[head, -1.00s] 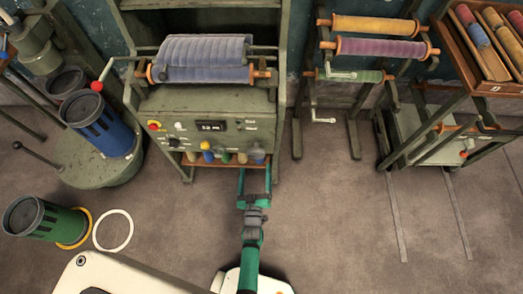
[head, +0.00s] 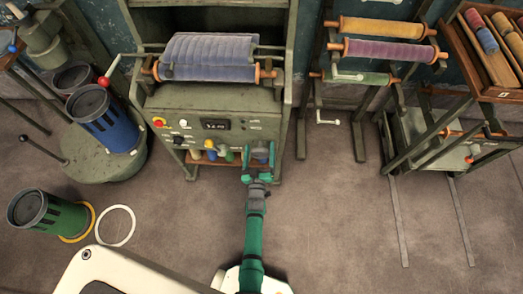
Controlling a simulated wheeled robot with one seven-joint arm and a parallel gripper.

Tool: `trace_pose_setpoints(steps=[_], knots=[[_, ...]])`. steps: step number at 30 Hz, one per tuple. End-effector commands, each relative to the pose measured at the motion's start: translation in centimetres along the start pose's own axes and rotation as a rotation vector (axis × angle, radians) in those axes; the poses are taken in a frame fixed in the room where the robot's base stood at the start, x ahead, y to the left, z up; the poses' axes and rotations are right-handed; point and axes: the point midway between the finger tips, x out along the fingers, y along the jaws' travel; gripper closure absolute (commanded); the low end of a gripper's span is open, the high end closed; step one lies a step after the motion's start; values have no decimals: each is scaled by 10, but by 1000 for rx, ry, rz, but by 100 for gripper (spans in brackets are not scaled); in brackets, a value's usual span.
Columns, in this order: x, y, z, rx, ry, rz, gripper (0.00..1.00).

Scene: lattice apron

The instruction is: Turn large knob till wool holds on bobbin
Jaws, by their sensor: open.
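Grey-blue wool (head: 210,52) lies ribbed over a bobbin (head: 267,73) with orange ends, across the top of a grey-green machine. My gripper (head: 259,153) is open, at the right lower part of the machine's front panel (head: 217,109). Its fingers stand either side of a dark rounded shape that may be the large knob; the fingers partly hide it, and I cannot tell whether they touch it. A small dark knob (head: 178,140) sits at the panel's left. A small display (head: 215,125) shows digits too small to read surely.
A red-balled crank (head: 104,82) sticks out left of the machine. Coloured pegs (head: 212,154) sit below the panel.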

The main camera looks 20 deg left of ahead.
Motion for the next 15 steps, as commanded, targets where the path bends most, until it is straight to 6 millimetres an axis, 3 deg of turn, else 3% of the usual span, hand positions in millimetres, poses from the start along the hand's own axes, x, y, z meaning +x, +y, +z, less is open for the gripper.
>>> trace_pose_setpoints(steps=[3, 8, 9, 15], knots=[[0, 1, 0, 0, 0, 1, 18], [0, 2, 0, 0, -1, 3, 56], [0, 2, 0, 0, -1, 3, 59], [0, 6, 2, 9, -2, 8, 59]])
